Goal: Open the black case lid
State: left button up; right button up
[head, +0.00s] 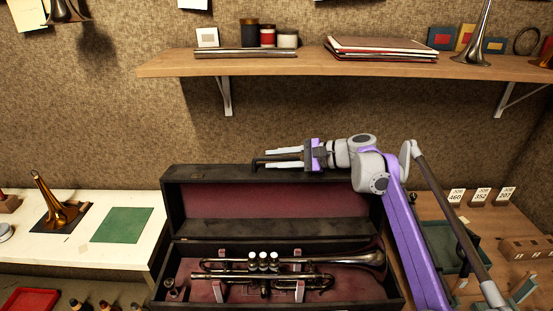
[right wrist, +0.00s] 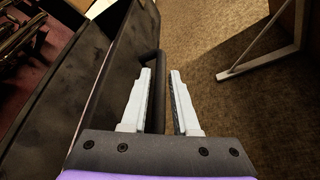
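The black case (head: 391,294) stands open on the bench. Its black lid (head: 215,172) is raised at the back, its dark red lining facing me. A silver trumpet (head: 340,258) lies in the case's red interior. My right gripper (head: 268,158) is at the lid's top edge, its fingers pointing left. In the right wrist view, the dark handle (right wrist: 156,62) on the lid's outside lies between the fingers (right wrist: 160,75), close to the left one. A gap shows between the handle and the right finger, so the gripper is open. My left gripper is not in view.
A wooden shelf (head: 290,67) with books and jars hangs on the wall above the lid. A white bench (head: 80,255) with a green mat (head: 122,225) lies left. Job cards (head: 479,195) and wooden blocks (head: 525,247) stand right. Wall space between lid and shelf is free.

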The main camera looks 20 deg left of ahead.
grip_shut()
dwell(1.4)
